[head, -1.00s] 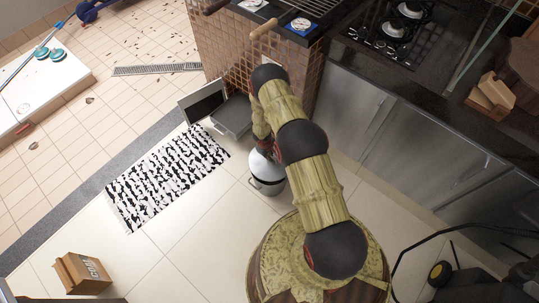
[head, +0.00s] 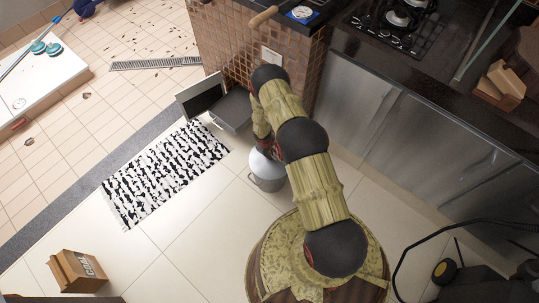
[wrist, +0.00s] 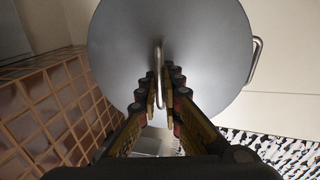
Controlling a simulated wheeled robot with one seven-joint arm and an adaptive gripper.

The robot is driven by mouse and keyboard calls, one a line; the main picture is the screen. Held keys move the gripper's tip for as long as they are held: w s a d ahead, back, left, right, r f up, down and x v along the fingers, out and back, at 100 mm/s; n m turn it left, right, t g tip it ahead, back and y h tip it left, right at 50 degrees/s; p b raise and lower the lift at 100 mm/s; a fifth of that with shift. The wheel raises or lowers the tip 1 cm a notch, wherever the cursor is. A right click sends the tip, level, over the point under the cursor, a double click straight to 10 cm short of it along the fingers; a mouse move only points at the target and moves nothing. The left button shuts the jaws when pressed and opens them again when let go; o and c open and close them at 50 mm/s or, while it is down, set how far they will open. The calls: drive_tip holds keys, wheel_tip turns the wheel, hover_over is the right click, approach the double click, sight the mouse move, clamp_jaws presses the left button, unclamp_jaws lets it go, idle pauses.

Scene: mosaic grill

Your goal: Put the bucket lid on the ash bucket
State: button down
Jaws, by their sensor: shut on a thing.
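The bucket lid (wrist: 210,50) is a round, smooth grey disc with a thin metal loop handle. In the wrist view my gripper (wrist: 160,92) has its two fingers on either side of the loop, shut on it. In the head view the lid (head: 258,162) lies over the mouth of the grey metal ash bucket (head: 268,182), which stands upright on the floor. The lid looks level and down at the rim, but the seam is too small to tell whether it is fully seated. A bucket side handle (wrist: 257,62) shows beside the lid. My arm hides part of the lid.
A tiled grill block (head: 245,50) with an open metal door and drawer (head: 233,108) stands just behind the bucket. A black-and-white rug (head: 165,172) lies to the left. Steel cabinets (head: 400,130) line the right. A cardboard box (head: 77,271) sits at lower left.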

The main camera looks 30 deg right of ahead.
sight(267, 162)
drive_tip(key=shift+s+f+b, duration=0.1)
drive_tip(key=shift+f+b, duration=0.4)
drive_tip(key=shift+f, duration=0.1)
idle(0.3)
drive_tip(key=c, duration=1.9)
unclamp_jaws()
wheel_tip(267, 162, up, 12)
drive_tip(key=a, duration=0.2)
drive_tip(key=shift+s+f, duration=0.15)
drive_tip(key=shift+s, duration=0.15)
drive_tip(key=shift+a, duration=0.1)
